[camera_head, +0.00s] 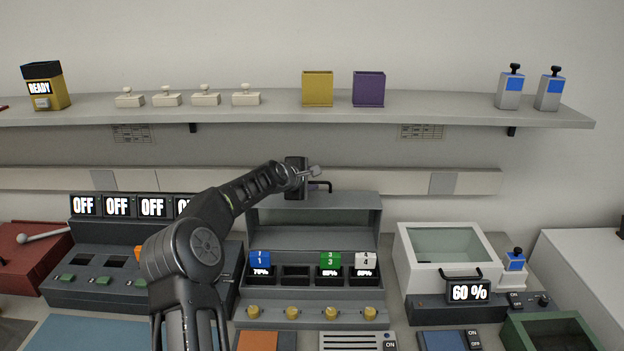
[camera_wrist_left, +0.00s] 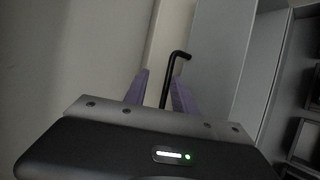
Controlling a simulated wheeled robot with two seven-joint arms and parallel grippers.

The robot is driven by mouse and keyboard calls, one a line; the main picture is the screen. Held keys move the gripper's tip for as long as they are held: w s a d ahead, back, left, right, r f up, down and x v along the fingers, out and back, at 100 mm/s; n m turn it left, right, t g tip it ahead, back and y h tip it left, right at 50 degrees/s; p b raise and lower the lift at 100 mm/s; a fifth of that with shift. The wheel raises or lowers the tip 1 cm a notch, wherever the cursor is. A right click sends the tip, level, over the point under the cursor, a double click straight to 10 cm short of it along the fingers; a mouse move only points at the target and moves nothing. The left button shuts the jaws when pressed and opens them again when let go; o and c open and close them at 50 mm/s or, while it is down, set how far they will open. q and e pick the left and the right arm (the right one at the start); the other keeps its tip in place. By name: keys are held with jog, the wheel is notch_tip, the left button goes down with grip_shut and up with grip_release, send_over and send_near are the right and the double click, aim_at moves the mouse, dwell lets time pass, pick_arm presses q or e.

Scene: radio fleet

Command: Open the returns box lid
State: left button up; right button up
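My left gripper (camera_head: 302,178) is at the top edge of the raised grey lid (camera_head: 345,218) of the grey battery station. In the left wrist view, its purple fingers (camera_wrist_left: 162,92) stand apart. A black bent handle (camera_wrist_left: 177,62) rises between them, closer to the right finger; the handle also shows beside the gripper in the head view (camera_head: 322,184). I cannot tell whether they touch. No box is readably marked as returns. A white box (camera_head: 404,262) with a greenish window-like top and a black handle (camera_head: 460,272) stands to the right. My right gripper is out of view.
Batteries sit in the station's slots (camera_head: 295,283). A 60 % display (camera_head: 470,292) stands before the white box. A green open box (camera_head: 548,318) is at lower right. A shelf (camera_head: 355,103) with stamps and containers runs above my left gripper.

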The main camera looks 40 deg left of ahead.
pick_arm(q)
jog(key=shift+s, duration=0.1)
jog(key=shift+s+r+b, duration=0.2)
jog(key=shift+s+b, duration=0.3)
jog(key=shift+s, duration=0.1)
jog(key=b+v, duration=0.2)
jog(key=v, duration=0.3)
jog(key=shift+s+d+r+b, duration=0.3)
jog(key=shift+s+r, duration=0.1)
jog(key=shift+s, duration=0.1)
